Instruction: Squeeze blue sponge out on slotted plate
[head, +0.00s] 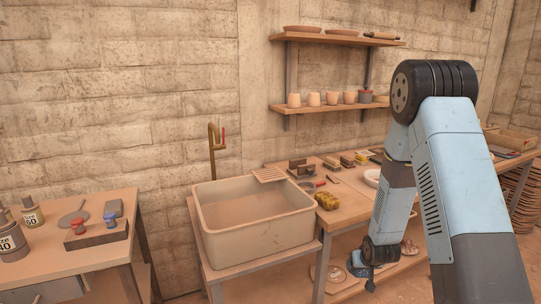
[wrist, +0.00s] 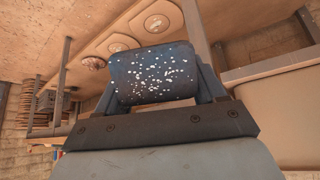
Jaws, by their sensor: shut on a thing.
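My gripper (wrist: 155,80) is shut on the blue sponge (wrist: 152,72), which is dark blue with white specks and sits between the two fingers. In the head view my gripper (head: 366,268) hangs low in front of the right-hand table, with a bit of the blue sponge (head: 356,263) showing. The slotted plate (head: 269,174) lies across the back right corner of the sink (head: 257,237), left of my gripper and higher. The sponge is away from the plate.
The sink stands between the left table (head: 72,259) and the right table (head: 341,212). A yellow sponge-like block (head: 327,201) sits at the right table's near left corner. A brass tap (head: 213,150) rises behind the sink. A lower shelf (head: 343,284) with round pieces lies beneath the right table.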

